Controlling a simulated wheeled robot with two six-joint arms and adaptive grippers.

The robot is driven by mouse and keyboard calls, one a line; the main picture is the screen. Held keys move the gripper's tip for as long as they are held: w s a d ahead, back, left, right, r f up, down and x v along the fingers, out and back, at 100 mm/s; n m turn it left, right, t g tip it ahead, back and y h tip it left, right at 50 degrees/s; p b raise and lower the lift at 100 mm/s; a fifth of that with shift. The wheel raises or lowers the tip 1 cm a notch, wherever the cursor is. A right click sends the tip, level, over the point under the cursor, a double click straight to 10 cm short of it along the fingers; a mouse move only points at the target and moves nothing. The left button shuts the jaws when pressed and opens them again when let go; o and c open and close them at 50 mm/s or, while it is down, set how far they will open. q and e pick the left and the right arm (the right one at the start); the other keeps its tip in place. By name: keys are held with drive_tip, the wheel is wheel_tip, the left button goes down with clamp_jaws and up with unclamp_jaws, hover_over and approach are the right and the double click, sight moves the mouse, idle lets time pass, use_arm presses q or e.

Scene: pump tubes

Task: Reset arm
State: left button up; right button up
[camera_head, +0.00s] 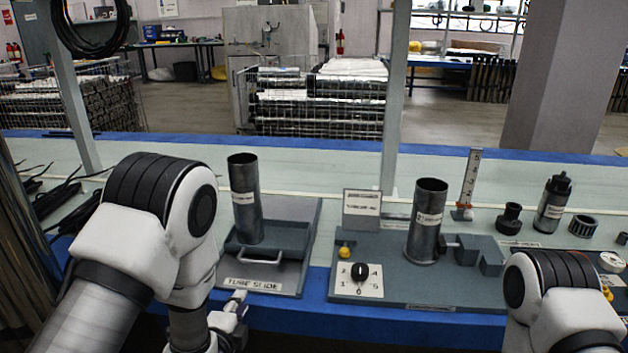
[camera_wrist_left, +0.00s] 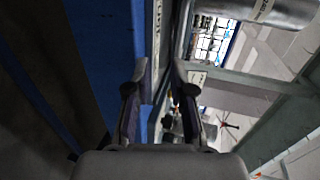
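My left gripper (camera_head: 232,312) is low at the front edge of the table, just below the tube slide tray. In the left wrist view its two fingers (camera_wrist_left: 156,85) stand apart with nothing between them. A grey metal tube (camera_head: 244,198) stands on the tube slide tray (camera_head: 300,262), behind the tray's handle. A second metal tube (camera_head: 427,222) stands upright on the grey fixture board at the right. My right arm (camera_head: 556,300) shows at the lower right, but its gripper is out of view.
The fixture board (camera_head: 400,290) carries a numbered dial (camera_head: 359,278), a yellow knob (camera_head: 345,250) and grey blocks. A ruler stand (camera_head: 468,185), a dark bottle (camera_head: 552,204) and black fittings stand at the right. Black cables (camera_head: 60,195) lie at the left. The table behind the tubes is mostly clear.

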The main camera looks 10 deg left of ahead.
use_arm(q)
drive_tip(key=s+a+f+n+g, duration=0.2)
drive_tip(key=s+f+g, duration=0.1)
drive_tip(key=s+f, duration=0.45)
drive_tip(key=s+a+f+n+g, duration=0.25)
drive_tip(key=s+f, duration=0.35)
drive_tip(key=f, duration=0.3)
drive_tip(key=s+f+n+g, duration=0.3)
drive_tip(key=s+n+g, duration=0.25)
drive_tip(key=s, duration=0.35)
drive_tip(key=s+f+n+g, duration=0.3)
drive_tip(key=s+n+g, duration=0.1)
drive_tip(key=s+n, duration=0.4)
wheel_tip(320, 180, up, 22)
drive_tip(key=s+p, duration=0.1)
drive_tip(key=p, duration=2.1)
drive_tip(key=shift+s+d+f+n, duration=0.2)
drive_tip(key=shift+s+d+n, duration=0.05)
drive_tip(key=shift+s+n, duration=0.1)
